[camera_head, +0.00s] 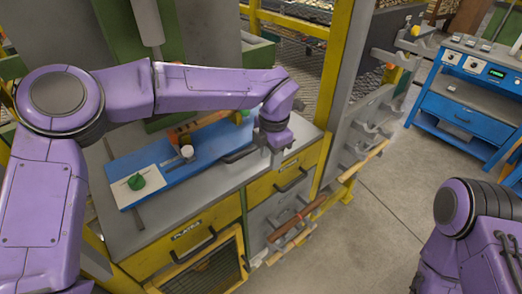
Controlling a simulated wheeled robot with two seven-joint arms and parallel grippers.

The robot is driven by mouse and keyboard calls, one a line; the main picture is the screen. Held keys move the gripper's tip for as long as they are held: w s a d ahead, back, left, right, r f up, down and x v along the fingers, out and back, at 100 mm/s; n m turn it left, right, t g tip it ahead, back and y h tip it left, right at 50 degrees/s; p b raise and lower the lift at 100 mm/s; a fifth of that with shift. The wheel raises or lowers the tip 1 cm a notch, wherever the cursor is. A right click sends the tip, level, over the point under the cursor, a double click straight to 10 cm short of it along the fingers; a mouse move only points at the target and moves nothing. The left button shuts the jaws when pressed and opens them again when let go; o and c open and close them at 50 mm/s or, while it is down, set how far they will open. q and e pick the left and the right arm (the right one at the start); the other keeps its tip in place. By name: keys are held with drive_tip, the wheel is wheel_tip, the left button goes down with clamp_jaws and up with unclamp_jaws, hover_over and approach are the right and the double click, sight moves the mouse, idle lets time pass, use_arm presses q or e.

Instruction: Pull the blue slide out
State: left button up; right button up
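The blue slide (207,143) is a long flat blue board lying across the grey top of the workbench. A pale plate with a green knob (136,182) is at its left end. A dark bar-like handle (238,155) shows along its front edge, near the right end. My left gripper (276,151) points down at the right end of the slide, close beside the dark handle. Its fingers are small and partly dark, so I cannot tell if they touch or hold anything. My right gripper is out of view; only part of my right arm shows at lower right.
The grey bench top (168,218) is clear in front of the slide. Below are yellow drawers (187,246) with dark handles. A yellow post (337,65) and a grey rack with wooden rods (372,160) stand to the right. A blue cabinet (462,113) stands farther right, beyond open floor.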

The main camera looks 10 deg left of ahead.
use_arm(q)
drive_tip(key=n+y+p, duration=0.1)
drive_tip(key=n+p, duration=0.1)
approach(242, 154)
drive_tip(key=shift+t, duration=0.4)
drive_tip(key=f, duration=0.5)
drive_tip(key=a+f+p, duration=0.1)
drive_tip(key=f, duration=0.1)
drive_tip(key=shift+f, duration=0.5)
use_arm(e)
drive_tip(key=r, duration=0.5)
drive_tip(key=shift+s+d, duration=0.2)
use_arm(q)
drive_tip(key=shift+c, duration=0.3)
